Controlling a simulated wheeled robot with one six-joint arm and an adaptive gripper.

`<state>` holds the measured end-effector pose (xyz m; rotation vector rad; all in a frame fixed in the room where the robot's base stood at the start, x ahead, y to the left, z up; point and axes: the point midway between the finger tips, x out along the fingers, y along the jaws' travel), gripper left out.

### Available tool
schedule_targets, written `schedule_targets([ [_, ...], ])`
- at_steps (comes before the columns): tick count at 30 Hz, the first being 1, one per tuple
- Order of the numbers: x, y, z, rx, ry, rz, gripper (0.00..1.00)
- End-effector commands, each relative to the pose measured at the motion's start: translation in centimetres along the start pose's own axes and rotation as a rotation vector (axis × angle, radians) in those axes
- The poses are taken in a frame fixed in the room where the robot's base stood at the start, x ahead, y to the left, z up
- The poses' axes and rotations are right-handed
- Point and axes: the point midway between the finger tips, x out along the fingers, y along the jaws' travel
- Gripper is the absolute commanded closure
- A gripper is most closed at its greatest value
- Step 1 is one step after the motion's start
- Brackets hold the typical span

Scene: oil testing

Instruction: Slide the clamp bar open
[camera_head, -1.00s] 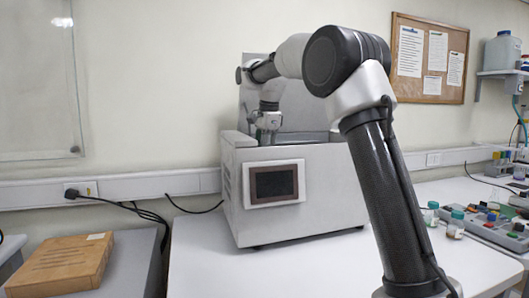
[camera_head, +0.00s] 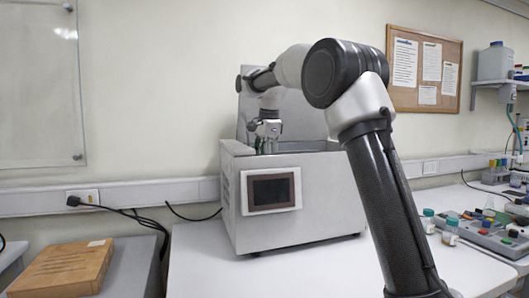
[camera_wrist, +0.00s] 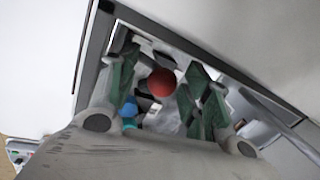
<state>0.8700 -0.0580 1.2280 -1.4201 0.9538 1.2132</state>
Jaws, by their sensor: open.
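A white box-shaped testing machine (camera_head: 320,206) stands on the white table with its lid (camera_head: 305,112) raised at the back. My gripper (camera_head: 267,149) is at the left part of its open top, with its fingertips partly hidden by the front wall. In the wrist view, my gripper (camera_wrist: 160,88) is open, its green-padded fingers pointing into the opening. A red ball-shaped knob (camera_wrist: 162,82) shows between the fingers, with a gap on either side. The clamp bar itself is not clearly seen; I cannot tell whether the knob belongs to it.
The opening's rim (camera_wrist: 180,38) runs close around my fingers. A dark screen (camera_head: 271,190) is on the machine's front. A wooden box (camera_head: 62,268) lies on a grey table at left. Small bottles (camera_head: 450,230) and a grey rack (camera_head: 485,235) are at right.

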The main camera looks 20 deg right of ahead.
Motion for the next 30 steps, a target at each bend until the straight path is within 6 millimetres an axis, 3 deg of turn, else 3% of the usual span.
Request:
schedule_targets([
  [13,-8.0,-1.6,0.0,0.0,0.0,0.0,0.51],
  [18,-9.0,-1.7,0.0,0.0,0.0,0.001,0.51],
  [30,-9.1,-1.7,0.0,0.0,0.0,0.002,0.51],
])
